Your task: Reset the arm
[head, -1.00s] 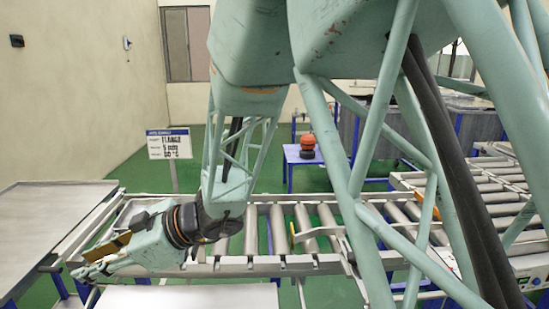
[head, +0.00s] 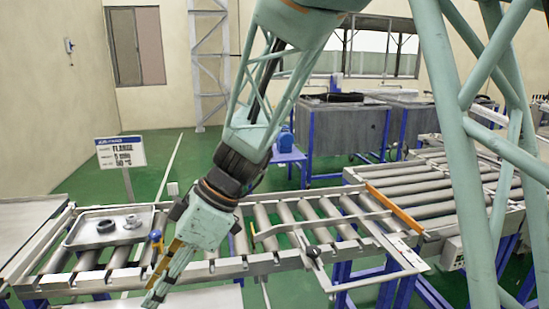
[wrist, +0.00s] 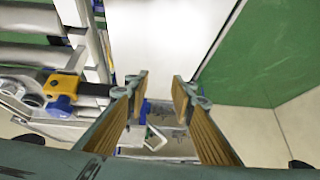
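My gripper (head: 160,292) hangs low in front of the roller conveyor (head: 290,262) in the head view. My arm reaches down to it from the upper middle. In the wrist view, the gripper's two fingers with ribbed tan pads (wrist: 160,98) stand apart with a clear gap. Nothing is held between them. A metal tray (head: 92,243) lies on the conveyor's left part, left of my gripper and apart from it. On it lie a dark ring (head: 105,226) and a paler round part (head: 132,221).
A blue-and-yellow valve-like fitting (wrist: 62,92) is near the gripper on the left in the wrist view. A sign (head: 121,152) stands behind the conveyor. Grey tanks (head: 340,125) and a blue device (head: 285,139) stand at the back. Green floor is open between.

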